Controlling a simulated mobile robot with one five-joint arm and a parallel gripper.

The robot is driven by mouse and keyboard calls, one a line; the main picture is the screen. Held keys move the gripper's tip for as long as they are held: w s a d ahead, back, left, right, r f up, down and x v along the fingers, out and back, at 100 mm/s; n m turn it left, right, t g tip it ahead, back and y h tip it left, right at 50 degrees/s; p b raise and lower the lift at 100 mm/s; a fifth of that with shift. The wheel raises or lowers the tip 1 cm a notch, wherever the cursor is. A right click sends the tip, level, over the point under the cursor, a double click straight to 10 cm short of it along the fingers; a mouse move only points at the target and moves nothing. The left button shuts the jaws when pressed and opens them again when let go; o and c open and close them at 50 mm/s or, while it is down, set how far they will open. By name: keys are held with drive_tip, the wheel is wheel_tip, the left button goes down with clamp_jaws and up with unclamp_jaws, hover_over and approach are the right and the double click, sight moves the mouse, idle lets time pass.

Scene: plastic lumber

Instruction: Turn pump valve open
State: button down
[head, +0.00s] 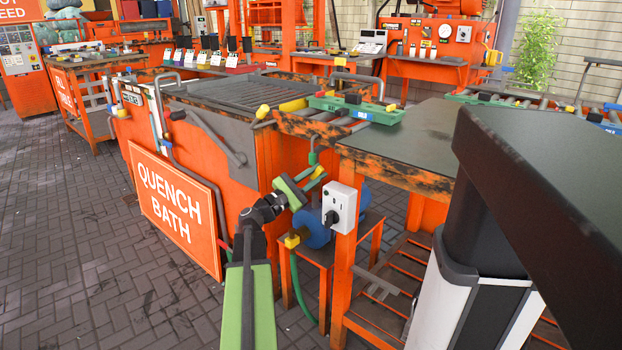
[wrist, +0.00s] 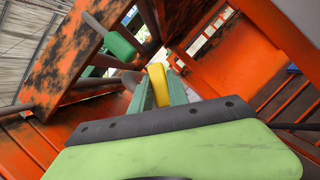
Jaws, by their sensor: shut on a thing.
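The pump valve has a yellow handle (head: 318,173), seen in the head view above the blue pump (head: 316,232) at the corner of the quench bath. My gripper (head: 309,180) reaches it from the lower left, and its green fingers are shut on the yellow handle. In the wrist view the yellow handle (wrist: 158,84) stands between the two fingers of my gripper (wrist: 161,90). Much of the valve body is hidden behind my gripper. The handle's exact angle against the pipe is hard to tell.
A white switch box (head: 340,207) with a black knob sits on the orange post just right of my gripper. The orange quench bath (head: 252,165) and its sign (head: 175,209) stand to the left. A dark-topped table (head: 415,135) is above right. Brick floor (head: 70,250) at left is clear.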

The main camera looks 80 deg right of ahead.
drive_tip(key=shift+s+d, duration=0.2)
drive_tip(key=c, duration=1.3)
unclamp_jaws()
drive_tip(key=shift+a, duration=0.1)
drive_tip(key=b+v, duration=0.5)
drive_tip(key=v, duration=1.2)
drive_tip(key=shift+w+f, duration=0.1)
drive_tip(key=shift+f, duration=0.05)
